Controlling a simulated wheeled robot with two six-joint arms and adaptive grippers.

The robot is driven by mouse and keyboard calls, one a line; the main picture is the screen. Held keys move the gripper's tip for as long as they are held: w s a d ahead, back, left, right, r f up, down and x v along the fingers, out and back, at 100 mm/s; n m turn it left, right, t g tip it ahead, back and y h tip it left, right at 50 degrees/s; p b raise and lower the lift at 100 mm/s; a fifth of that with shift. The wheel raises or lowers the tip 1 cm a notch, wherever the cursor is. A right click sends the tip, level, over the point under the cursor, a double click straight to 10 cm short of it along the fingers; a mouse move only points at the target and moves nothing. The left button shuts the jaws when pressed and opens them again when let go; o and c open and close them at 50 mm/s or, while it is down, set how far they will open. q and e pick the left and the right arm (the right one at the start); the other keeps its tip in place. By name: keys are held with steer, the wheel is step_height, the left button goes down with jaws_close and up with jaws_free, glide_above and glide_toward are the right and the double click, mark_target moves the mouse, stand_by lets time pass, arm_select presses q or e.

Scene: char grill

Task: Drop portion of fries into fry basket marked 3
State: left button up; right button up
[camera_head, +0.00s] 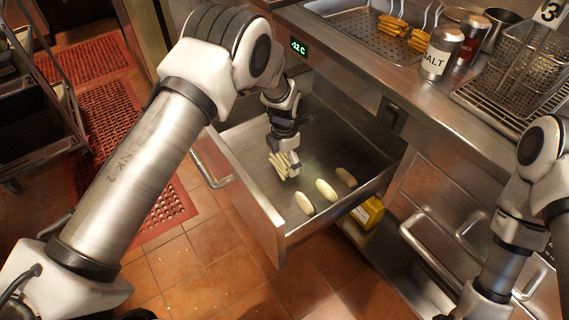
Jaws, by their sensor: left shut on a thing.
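My left gripper (285,160) reaches down into an open steel drawer (262,200). It is shut on a bundle of pale fries (279,161), held low in the drawer; I cannot tell whether the fries touch its floor. The wire fry basket (522,68) stands on the counter at the upper right, with a "3" tag (549,11) at its top. The basket is partly cut off by the picture's right edge. My right arm comes in at the right, and its gripper is outside the picture.
Several pale oblong pieces (325,190) lie in the drawer. A salt shaker (436,60) and a red-labelled shaker (468,44) stand left of the basket. A recessed tray (352,32) holds golden food and utensils. A yellow box (368,212) sits below the drawer.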

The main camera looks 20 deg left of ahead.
mark_target(284, 158)
arm_select(q)
step_height(284, 158, up, 8)
steer(key=shift+r, duration=0.1)
